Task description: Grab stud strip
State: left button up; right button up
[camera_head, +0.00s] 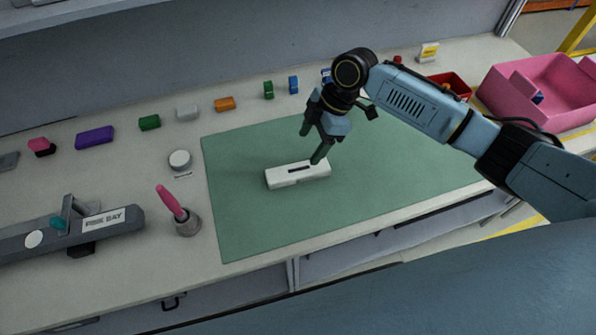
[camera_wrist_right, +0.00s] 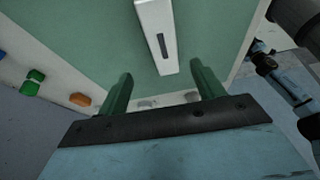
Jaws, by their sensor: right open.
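A white bar (camera_head: 297,175) with a dark slot in its top lies on the green mat (camera_head: 245,230). No part is labelled as the stud strip, so I cannot tell for sure which one it is. My right gripper (camera_head: 311,143) is open just above the right part of the bar, its fingers pointing down. In the right wrist view, the bar (camera_wrist_right: 152,22) shows beyond the open, empty fingers (camera_wrist_right: 160,75), its near end lined up between them. Whether a finger touches the bar is unclear. My left gripper is out of view.
Small coloured blocks line the back, including purple (camera_head: 95,137) and orange (camera_head: 225,103) ones. A grey fixture marked PINK BAY (camera_head: 100,220) and a cup with a pink-handled tool (camera_head: 187,222) stand left of the mat. A pink bin (camera_head: 540,90) is at right. The mat's front is clear.

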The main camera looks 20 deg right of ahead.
aim_at(298, 169)
jog(key=x, duration=0.3)
jog(key=shift+a+f, duration=0.1)
jog(key=shift+f, duration=0.05)
jog(key=shift+s+x, duration=0.15)
jog(key=shift+x, duration=1.2)
jog(key=shift+s+x, duration=0.15)
jog(key=shift+x, duration=1.25)
jog(key=shift+d, duration=0.25)
jog(key=c, duration=1.1)
